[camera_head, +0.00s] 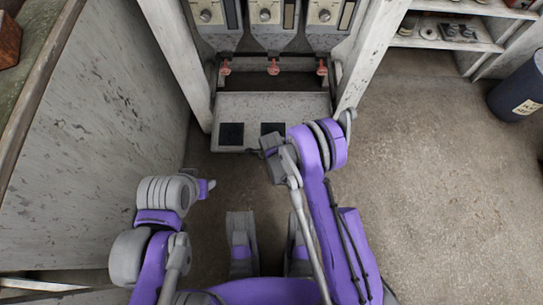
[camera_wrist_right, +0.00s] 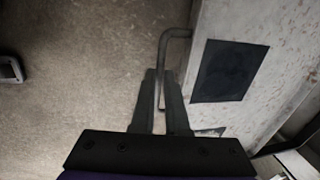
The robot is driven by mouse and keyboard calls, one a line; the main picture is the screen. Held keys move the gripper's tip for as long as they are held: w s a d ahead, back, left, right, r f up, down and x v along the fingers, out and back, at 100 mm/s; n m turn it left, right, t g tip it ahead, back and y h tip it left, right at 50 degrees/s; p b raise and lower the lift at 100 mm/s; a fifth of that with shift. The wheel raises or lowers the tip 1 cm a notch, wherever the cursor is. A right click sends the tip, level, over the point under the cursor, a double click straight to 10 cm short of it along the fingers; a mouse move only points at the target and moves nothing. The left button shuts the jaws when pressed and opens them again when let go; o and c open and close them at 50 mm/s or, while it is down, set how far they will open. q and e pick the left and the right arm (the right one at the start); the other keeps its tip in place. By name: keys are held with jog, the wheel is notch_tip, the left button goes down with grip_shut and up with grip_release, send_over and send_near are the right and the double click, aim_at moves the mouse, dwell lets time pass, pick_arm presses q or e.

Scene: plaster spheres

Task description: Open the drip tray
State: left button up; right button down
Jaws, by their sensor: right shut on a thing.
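The drip tray (camera_head: 265,108) is a pale, worn metal piece with dark square patches, low in the machine beneath three red valves. In the right wrist view its pale surface (camera_wrist_right: 278,82) is at the right, with a thin bent metal handle (camera_wrist_right: 175,34) on its edge. My right gripper (camera_wrist_right: 162,88) is shut on the handle; the handle bar runs between its fingers. In the head view the right wrist hides the grip and part of the tray's right front. I cannot tell how far out the tray is. My left gripper (camera_head: 208,187) is empty, apart from the tray.
White posts of the machine frame (camera_head: 180,55) stand on both sides of the tray. A grey panel (camera_head: 85,140) is at the left. Shelves (camera_head: 450,35) and a dark blue drum (camera_head: 520,90) are at the right. The floor (camera_head: 440,190) at right is clear.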

dwell(0.3)
jog(key=c, duration=0.9)
grip_release()
jog(key=r+p, duration=0.1)
jog(key=r, duration=0.2)
jog(key=s+r+p, duration=0.1)
jog(key=r, duration=0.3)
jog(key=s+r+p, duration=0.1)
jog(key=r, duration=0.2)
jog(key=shift+r, duration=0.3)
